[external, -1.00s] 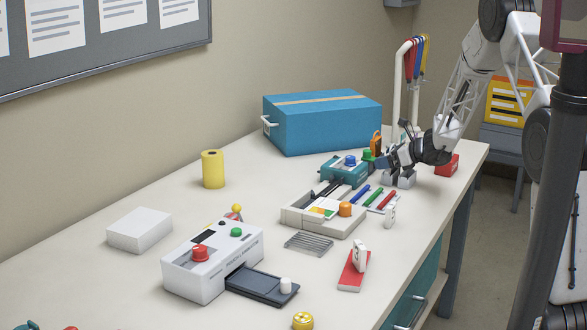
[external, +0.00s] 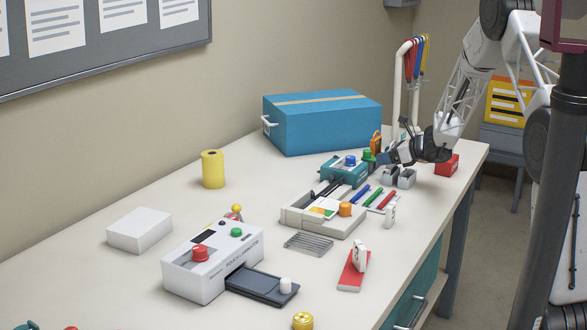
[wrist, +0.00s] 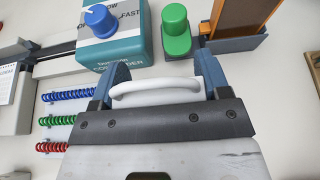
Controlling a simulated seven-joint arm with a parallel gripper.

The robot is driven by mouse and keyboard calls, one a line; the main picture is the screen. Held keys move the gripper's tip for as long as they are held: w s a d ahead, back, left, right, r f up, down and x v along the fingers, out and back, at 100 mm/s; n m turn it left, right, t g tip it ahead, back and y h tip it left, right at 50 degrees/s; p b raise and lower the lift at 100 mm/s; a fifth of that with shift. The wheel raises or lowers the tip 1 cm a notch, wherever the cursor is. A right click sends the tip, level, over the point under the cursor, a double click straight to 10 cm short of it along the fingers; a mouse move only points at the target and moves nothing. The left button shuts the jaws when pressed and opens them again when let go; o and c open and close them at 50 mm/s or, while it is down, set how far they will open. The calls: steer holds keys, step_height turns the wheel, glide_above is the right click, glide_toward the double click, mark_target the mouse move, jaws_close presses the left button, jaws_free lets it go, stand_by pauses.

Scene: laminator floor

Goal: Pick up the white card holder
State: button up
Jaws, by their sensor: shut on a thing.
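My gripper (wrist: 158,82) has its two blue-grey fingers shut on the white card holder (wrist: 155,91). In the wrist view only the holder's rounded white upper rim shows between the fingers; the gripper's dark front plate hides the rest. In the external view my gripper reaches in from the right over the far right part of the table. Pale grey-white block shapes (external: 405,178) show just below it, in shade; I cannot tell how much of them is the holder or whether it clears the table.
A teal machine with a blue knob (wrist: 100,20) and a green knob (wrist: 176,30) stand close beyond the fingers. Coloured binding coils (wrist: 66,96) lie to the left. A red box (external: 447,165) is right of the gripper, and a large blue box (external: 320,125) stands behind.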

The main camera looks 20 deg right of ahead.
steer(key=shift+r, duration=0.5)
steer(key=shift+s+r, duration=0.2)
steer(key=shift+r, duration=0.7)
steer(key=s+r, duration=0.1)
steer(key=s, duration=1.4)
steer(key=shift+s+a+r, duration=0.15)
steer(key=shift+s+a, duration=0.1)
steer(key=shift+a, duration=0.05)
